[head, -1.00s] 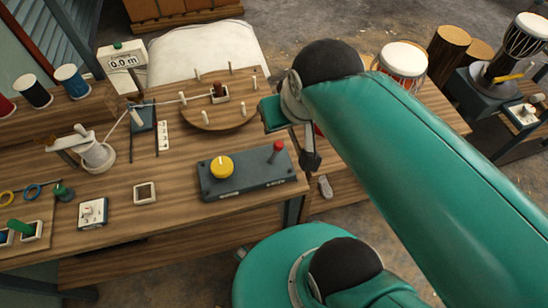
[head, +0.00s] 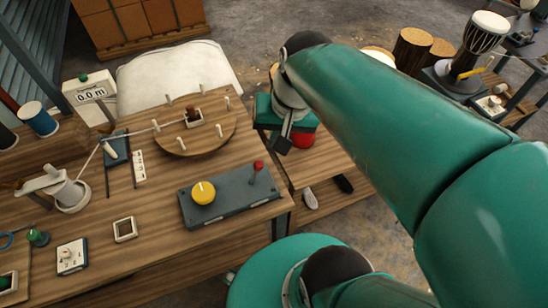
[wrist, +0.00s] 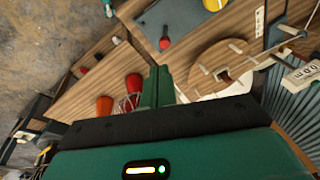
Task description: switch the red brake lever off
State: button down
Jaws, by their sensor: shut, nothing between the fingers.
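The red brake lever (head: 258,167), a short stalk with a red ball on top, stands on the right part of a blue-grey control box (head: 225,205). A yellow knob (head: 203,193) sits on the same box to its left. In the wrist view the lever's red ball (wrist: 165,43) shows above the fingers, with part of the box (wrist: 178,22) around it. My gripper (wrist: 158,86) is shut and empty. In the head view it hangs beyond the lever, to the upper right, apart from it and partly hidden by my arm.
The box rests on a wooden workbench (head: 150,225). Behind it is a round wooden disc (head: 172,142) with pegs. A lower wooden shelf (head: 325,165) with red items lies right of the bench. A goblet drum (head: 478,45) stands farther back right.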

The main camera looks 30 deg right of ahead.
jog(key=w+d+f+m+y, duration=0.2)
jog(key=d+f+m+y, duration=0.6)
jog(key=d+m, duration=0.5)
jog(key=f+m, duration=0.1)
jog(key=m, duration=0.1)
jog(key=shift+d+f+m+y, duration=0.3)
jog(key=shift+f, duration=0.1)
send_near(255, 173)
notch_tip(255, 173, down, 3)
jog(key=w+a, duration=0.1)
jog(key=a, duration=0.1)
jog(key=shift+w+r, duration=0.15)
jog(key=shift+w, duration=0.05)
